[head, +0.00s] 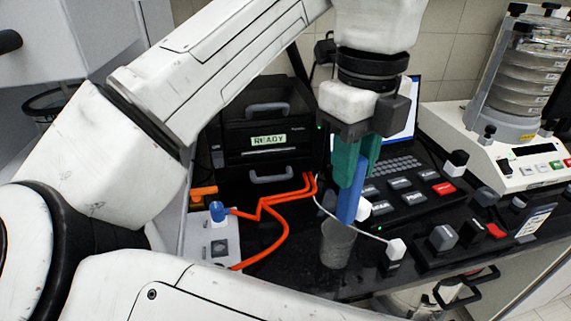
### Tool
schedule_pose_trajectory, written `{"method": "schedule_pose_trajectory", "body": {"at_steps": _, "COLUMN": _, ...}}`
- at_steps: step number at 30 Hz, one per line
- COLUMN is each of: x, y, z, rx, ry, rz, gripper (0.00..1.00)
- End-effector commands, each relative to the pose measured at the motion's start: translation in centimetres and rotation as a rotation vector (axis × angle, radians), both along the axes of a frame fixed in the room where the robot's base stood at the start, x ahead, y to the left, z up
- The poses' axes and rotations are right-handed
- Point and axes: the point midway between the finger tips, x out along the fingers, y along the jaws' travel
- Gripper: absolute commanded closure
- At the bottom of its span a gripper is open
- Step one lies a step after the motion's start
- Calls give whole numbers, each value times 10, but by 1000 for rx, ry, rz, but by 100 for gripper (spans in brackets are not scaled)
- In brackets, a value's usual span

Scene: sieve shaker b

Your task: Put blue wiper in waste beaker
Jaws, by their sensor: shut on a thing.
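My gripper (357,165) has green fingers and points down. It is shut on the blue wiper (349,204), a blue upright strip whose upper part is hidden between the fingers. The wiper's lower end is right above the waste beaker (338,245), a grey translucent cup on the black bench. From this view I cannot tell whether the wiper's tip is inside the beaker's rim or just over it. A small white piece (363,210) shows beside the wiper, partly hidden by it.
A black device (268,140) with a READY display stands behind, with orange tubes (270,222) running to a white box (212,245). A keypad panel (410,195) and a sieve shaker (490,135) are at the right. A thin white cable (350,228) passes by the beaker.

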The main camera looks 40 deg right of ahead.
Motion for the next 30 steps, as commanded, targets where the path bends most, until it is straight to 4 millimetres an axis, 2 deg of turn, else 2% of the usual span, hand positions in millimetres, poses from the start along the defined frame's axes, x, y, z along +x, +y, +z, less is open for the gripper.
{"method": "schedule_pose_trajectory", "body": {"at_steps": 4, "x": 18, "y": -29, "z": -14, "rx": 0, "ry": 4, "rz": -1, "gripper": 97}}
{"method": "schedule_pose_trajectory", "body": {"at_steps": 6, "x": 24, "y": -37, "z": -29, "rx": -1, "ry": 5, "rz": -1, "gripper": 97}}
{"method": "schedule_pose_trajectory", "body": {"at_steps": 12, "x": 38, "y": -56, "z": -57, "rx": 0, "ry": 2, "rz": 1, "gripper": 97}}
{"method": "schedule_pose_trajectory", "body": {"at_steps": 20, "x": 44, "y": -65, "z": -70, "rx": 0, "ry": 0, "rz": 2, "gripper": 97}}
{"method": "schedule_pose_trajectory", "body": {"at_steps": 27, "x": 46, "y": -67, "z": -100, "rx": 2, "ry": 0, "rz": 3, "gripper": 97}}
{"method": "schedule_pose_trajectory", "body": {"at_steps": 30, "x": 46, "y": -67, "z": -105, "rx": 0, "ry": -1, "rz": 1, "gripper": 97}}
